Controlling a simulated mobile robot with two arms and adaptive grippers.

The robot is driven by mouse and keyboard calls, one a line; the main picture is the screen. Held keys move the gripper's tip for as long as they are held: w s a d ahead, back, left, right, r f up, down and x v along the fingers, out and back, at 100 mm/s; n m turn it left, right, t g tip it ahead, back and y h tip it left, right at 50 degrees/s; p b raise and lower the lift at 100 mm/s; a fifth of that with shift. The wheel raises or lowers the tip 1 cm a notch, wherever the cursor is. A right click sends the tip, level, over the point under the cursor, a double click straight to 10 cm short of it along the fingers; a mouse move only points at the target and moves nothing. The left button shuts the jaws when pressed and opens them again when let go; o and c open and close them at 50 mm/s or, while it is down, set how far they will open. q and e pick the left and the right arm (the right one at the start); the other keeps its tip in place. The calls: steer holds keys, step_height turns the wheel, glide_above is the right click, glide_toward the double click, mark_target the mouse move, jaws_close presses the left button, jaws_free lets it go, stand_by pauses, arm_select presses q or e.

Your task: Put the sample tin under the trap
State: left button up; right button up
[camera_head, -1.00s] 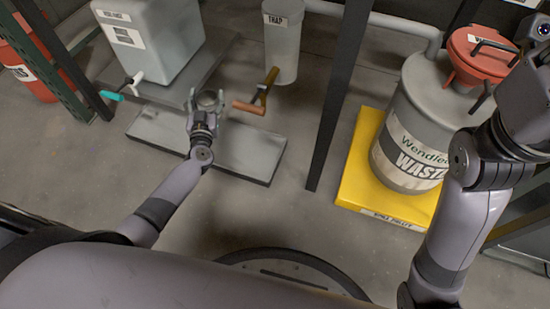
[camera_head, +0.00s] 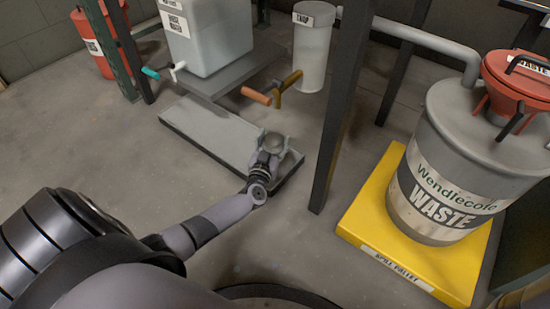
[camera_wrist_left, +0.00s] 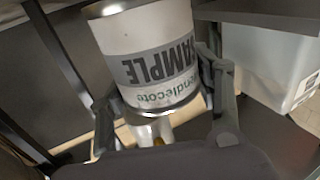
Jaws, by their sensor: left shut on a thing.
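The sample tin (camera_head: 274,141) is a small grey can in the head view. In the left wrist view the tin (camera_wrist_left: 150,62) is upside down in the picture, with a white and grey SAMPLE label. My left gripper (camera_head: 270,152) is shut on it, one finger on each side, and holds it over the right end of a grey slab. The trap (camera_head: 313,55), a pale grey cylinder labelled TRAP, hangs farther back and to the right of the tin. A brass valve (camera_head: 291,80) with an orange handle (camera_head: 256,96) shows by the trap's lower left. My right gripper is out of view.
The low grey slab (camera_head: 195,130) lies on the floor. A white container (camera_head: 222,40) with a teal-handled tap stands behind it. A dark post (camera_head: 335,120) stands right of the tin. A waste drum (camera_head: 440,170) stands on a yellow pallet (camera_head: 370,220).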

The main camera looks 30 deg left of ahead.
mark_target(277, 143)
arm_select(q)
steer(key=shift+f+b, duration=1.8)
steer(key=shift+f, duration=0.35)
steer(key=shift+r, duration=0.1)
steer(key=shift+f, duration=0.25)
steer(key=o, duration=1.1)
